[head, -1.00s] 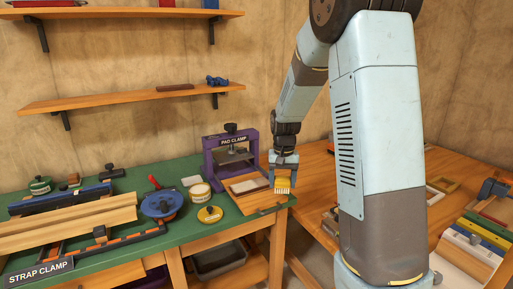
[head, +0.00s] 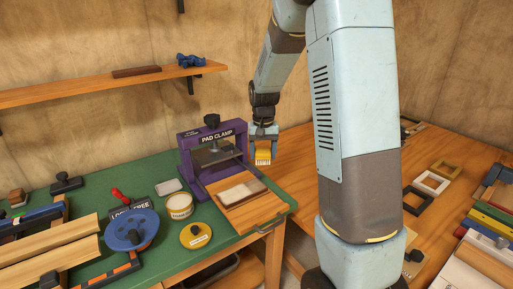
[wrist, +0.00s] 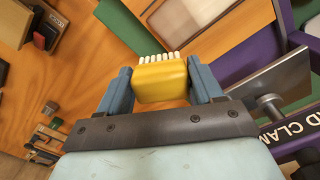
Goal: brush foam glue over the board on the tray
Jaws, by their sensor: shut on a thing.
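My gripper (head: 263,140) is shut on a yellow brush (head: 263,155) with pale bristles. The brush fills the jaws in the wrist view (wrist: 162,80), bristles pointing away from the wrist. An orange wooden tray (head: 251,215) extends from the front of the purple pad clamp (head: 187,160). A pale board (head: 238,192) lies on the tray. In the wrist view the board (wrist: 178,20) shows just beyond the bristles. In the head view the brush hangs above and right of the tray, apart from the board. A round labelled tub (head: 179,206) stands left of the tray.
A yellow-rimmed round tin or lid (head: 195,236) sits in front of the tub. A blue round strap tool (head: 131,230) lies farther left on the green bench (head: 165,248). Picture frames (head: 432,182) lie on the right-hand wooden table. A shelf (head: 110,88) runs along the wall.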

